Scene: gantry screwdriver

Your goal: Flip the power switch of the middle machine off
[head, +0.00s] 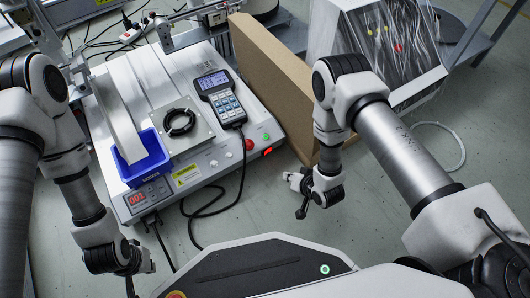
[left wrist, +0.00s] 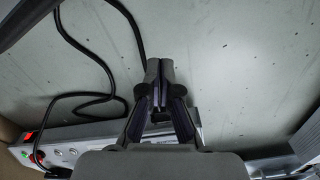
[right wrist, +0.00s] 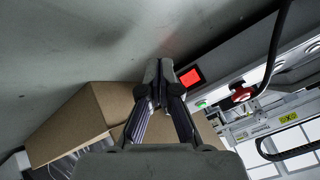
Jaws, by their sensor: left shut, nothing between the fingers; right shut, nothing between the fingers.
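The middle machine (head: 210,160) is the white screwdriver gantry in front of me. Its power switch (head: 267,151) is a bright red rocker low on the front face, at the right end. The switch also shows in the right wrist view (right wrist: 191,77), just right of the fingertips, and in the left wrist view (left wrist: 30,136) at the far left. My right gripper (head: 302,211) is shut and empty, in front of the machine's right front corner and apart from the switch in the head view. My left gripper (head: 130,286) is shut and empty, below the machine's left front corner.
A handheld controller (head: 221,96) and a blue bin (head: 139,156) sit on top. A black cable (head: 205,211) hangs before the front face. A covered machine (head: 385,45) stands at right.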

